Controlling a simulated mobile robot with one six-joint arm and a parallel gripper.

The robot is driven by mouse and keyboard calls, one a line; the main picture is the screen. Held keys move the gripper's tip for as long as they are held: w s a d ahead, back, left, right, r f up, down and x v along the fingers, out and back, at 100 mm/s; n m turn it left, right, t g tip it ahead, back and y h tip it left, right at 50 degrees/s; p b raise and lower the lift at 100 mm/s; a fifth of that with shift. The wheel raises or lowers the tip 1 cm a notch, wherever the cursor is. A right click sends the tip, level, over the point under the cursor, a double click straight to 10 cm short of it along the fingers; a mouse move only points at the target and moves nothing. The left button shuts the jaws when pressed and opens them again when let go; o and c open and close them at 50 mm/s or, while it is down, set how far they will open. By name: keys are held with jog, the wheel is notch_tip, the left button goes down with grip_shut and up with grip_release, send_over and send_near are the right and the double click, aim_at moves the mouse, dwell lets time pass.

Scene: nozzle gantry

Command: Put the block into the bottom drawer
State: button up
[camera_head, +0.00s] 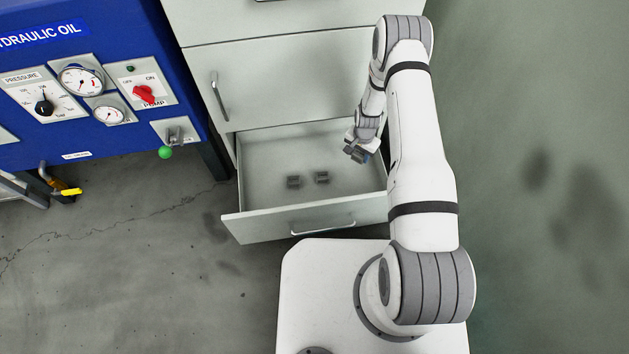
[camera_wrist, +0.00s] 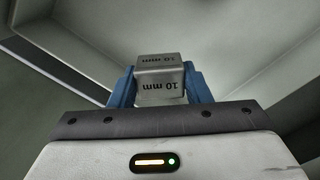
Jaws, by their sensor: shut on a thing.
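My gripper (camera_wrist: 159,92) is shut on a silver metal block (camera_wrist: 160,80) marked "10 mm", held between its blue fingers in the wrist view. In the head view my gripper (camera_head: 357,153) is at the right side of the open bottom drawer (camera_head: 270,224), above the drawer's inside. The block is too small to make out clearly in the head view. The bottom drawer is pulled out of the grey cabinet (camera_head: 285,80). Two small dark blocks, one on the left (camera_head: 293,182) and one on the right (camera_head: 321,177), lie on its floor.
A blue hydraulic oil unit (camera_head: 90,130) with gauges and a red pump switch stands left of the cabinet. Concrete floor (camera_head: 130,250) is clear at the left front.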

aim_at(355, 173)
notch_tip(355, 173, down, 11)
jog(key=b, duration=0.3)
jog(key=shift+w, duration=0.15)
jog(key=shift+b, duration=0.3)
jog(key=shift+f, duration=0.2)
jog(key=o, duration=1.4)
jog(key=shift+r, duration=0.15)
